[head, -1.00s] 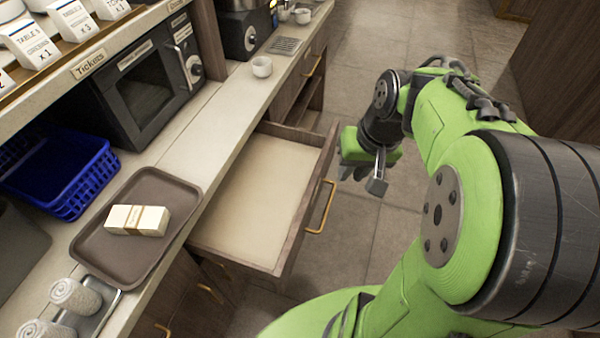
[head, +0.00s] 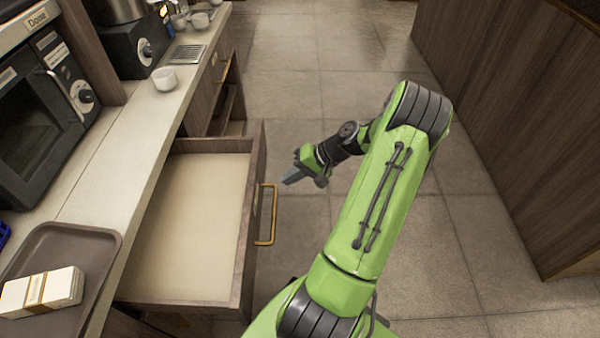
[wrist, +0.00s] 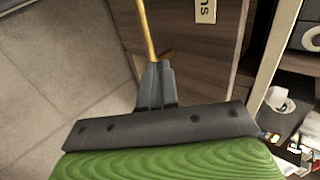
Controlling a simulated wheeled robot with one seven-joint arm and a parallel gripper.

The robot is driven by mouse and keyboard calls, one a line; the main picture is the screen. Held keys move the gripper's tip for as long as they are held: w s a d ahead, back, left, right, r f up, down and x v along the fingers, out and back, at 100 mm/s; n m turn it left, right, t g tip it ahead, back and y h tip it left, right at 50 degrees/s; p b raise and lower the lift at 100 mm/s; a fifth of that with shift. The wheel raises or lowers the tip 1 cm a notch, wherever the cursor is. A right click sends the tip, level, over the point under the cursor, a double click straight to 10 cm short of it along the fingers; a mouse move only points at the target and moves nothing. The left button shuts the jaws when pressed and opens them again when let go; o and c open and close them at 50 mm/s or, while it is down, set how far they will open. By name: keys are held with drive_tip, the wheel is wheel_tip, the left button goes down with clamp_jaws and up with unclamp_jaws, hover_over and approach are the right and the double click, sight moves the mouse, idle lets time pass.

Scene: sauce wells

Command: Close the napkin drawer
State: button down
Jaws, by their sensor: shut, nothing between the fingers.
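The napkin drawer (head: 195,220) is pulled out from under the counter in the head view, and its inside looks empty. Its wooden front (head: 250,225) carries a brass handle (head: 268,215). My gripper (head: 288,180) is to the right of the drawer front, near the handle, with a gap between them in the head view. In the wrist view my gripper's fingers (wrist: 157,85) are together, with the brass handle (wrist: 145,30) just beyond their tips. The drawer front (wrist: 195,60) shows behind them with part of a label. Whether the fingertips touch it is hard to tell.
The counter (head: 130,150) runs along the left with a brown tray (head: 85,240), a napkin bundle (head: 45,290), a white cup (head: 164,78) and a microwave (head: 35,125). Open tiled floor (head: 400,250) lies right of the drawer. A wooden cabinet (head: 500,120) stands at the far right.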

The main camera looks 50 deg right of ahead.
sight(260, 185)
drive_tip(key=w+a, duration=0.1)
drive_tip(key=w+f+b, duration=0.1)
drive_tip(key=w+a, duration=0.1)
drive_tip(key=shift+w+a+f, duration=0.25)
drive_tip(key=shift+a+f, duration=0.1)
drive_tip(key=shift+w+a+r, duration=0.1)
drive_tip(key=shift+w+a, duration=0.3)
drive_tip(key=shift+w, duration=0.05)
drive_tip(key=shift+w+a, duration=0.1)
drive_tip(key=shift+w, duration=0.05)
drive_tip(key=w+a, duration=0.5)
drive_tip(key=w, duration=0.1)
drive_tip(key=w+a+p, duration=0.1)
drive_tip(key=w+a, duration=0.4)
drive_tip(key=w, duration=0.2)
drive_tip(key=w+a+p, duration=0.1)
drive_tip(key=w+a, duration=0.4)
drive_tip(key=w, duration=0.1)
drive_tip(key=shift+w+a, duration=0.1)
drive_tip(key=shift+w, duration=0.25)
drive_tip(key=shift+w+a+r, duration=0.15)
drive_tip(key=shift+w+a, duration=0.05)
drive_tip(key=shift+a, duration=0.1)
